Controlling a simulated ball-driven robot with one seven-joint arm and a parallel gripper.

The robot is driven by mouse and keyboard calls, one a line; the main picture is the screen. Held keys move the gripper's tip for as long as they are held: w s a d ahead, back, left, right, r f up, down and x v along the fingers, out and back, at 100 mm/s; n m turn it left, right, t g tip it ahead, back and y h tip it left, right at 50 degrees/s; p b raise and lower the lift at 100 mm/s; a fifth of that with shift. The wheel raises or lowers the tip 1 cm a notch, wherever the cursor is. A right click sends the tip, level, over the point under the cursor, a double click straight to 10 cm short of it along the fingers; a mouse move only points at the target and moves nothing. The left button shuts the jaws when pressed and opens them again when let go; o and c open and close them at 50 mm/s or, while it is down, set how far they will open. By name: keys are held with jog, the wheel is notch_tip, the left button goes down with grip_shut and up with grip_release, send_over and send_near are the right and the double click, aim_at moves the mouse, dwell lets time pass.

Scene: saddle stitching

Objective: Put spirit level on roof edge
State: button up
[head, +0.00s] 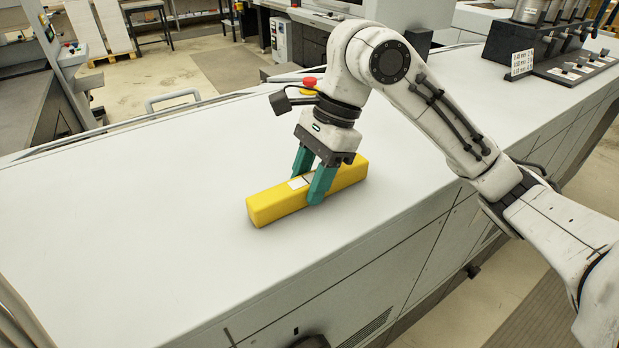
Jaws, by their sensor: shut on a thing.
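A yellow spirit level (273,203), a long block with a pale label on top, lies at the front edge side of the large white machine top, which looks like the roof (140,220). My gripper (308,190) reaches down from above with its teal fingers on either side of the level's middle. It is shut on the level. The level's underside is hidden, so I cannot tell whether it touches the surface or hangs just above it.
A red emergency button (309,82) stands behind the gripper at the roof's far edge. A grey handle (172,98) is at the far left edge. A dark rack with metal cylinders (548,40) stands at the back right. The white surface left of the level is clear.

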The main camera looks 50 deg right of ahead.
jog(key=o, duration=1.2)
jog(key=shift+f, duration=0.1)
jog(key=v, duration=1.2)
